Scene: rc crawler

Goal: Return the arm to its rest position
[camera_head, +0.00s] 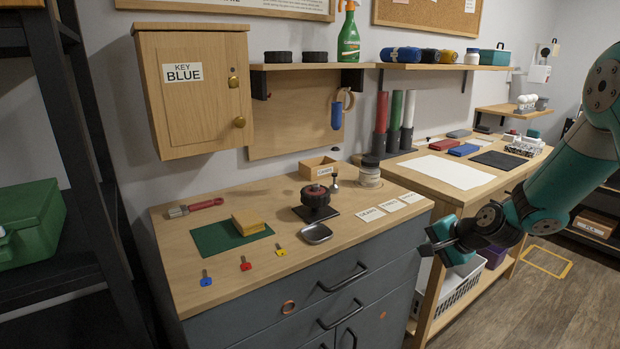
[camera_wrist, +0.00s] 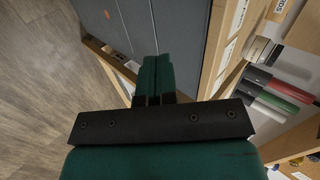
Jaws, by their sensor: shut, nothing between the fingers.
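My gripper (camera_head: 430,246) hangs in the air in front of the right end of the grey cabinet, its fingertips pointing left in the head view. Its teal fingers (camera_wrist: 156,75) lie together in the wrist view, shut and empty. My teal arm reaches in from the right edge of the head view, bent at a dark joint. Nothing is seen touching the gripper.
The grey drawer cabinet (camera_head: 280,300) has a wooden top holding keys, a brush and a green mat (camera_head: 207,236). A wooden workbench (camera_head: 480,205) stands behind my arm. A key cabinet (camera_head: 195,105) hangs on the wall. Bare floor (camera_head: 580,300) lies at right.

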